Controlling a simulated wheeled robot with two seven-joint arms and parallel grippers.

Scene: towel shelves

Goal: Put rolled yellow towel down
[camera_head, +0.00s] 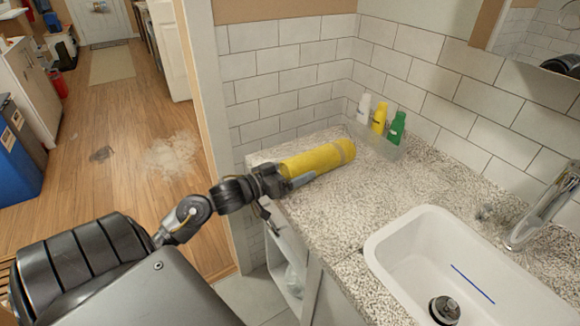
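The rolled yellow towel (322,159) lies level at the back left of the speckled countertop (340,205), in front of the tiled wall. It is at or just above the counter; I cannot tell whether it touches it. My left gripper (287,178) is at the towel's left end, with a grey finger along its near side, and appears shut on it. The far finger is mostly hidden by the towel and the gripper body. My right gripper is not in view.
White, yellow and green bottles (379,118) stand in a clear holder (372,139) in the back corner. A white sink (460,270) and metal faucet (541,206) are at the right. An open shelf (287,262) is below the counter. Counter between towel and sink is clear.

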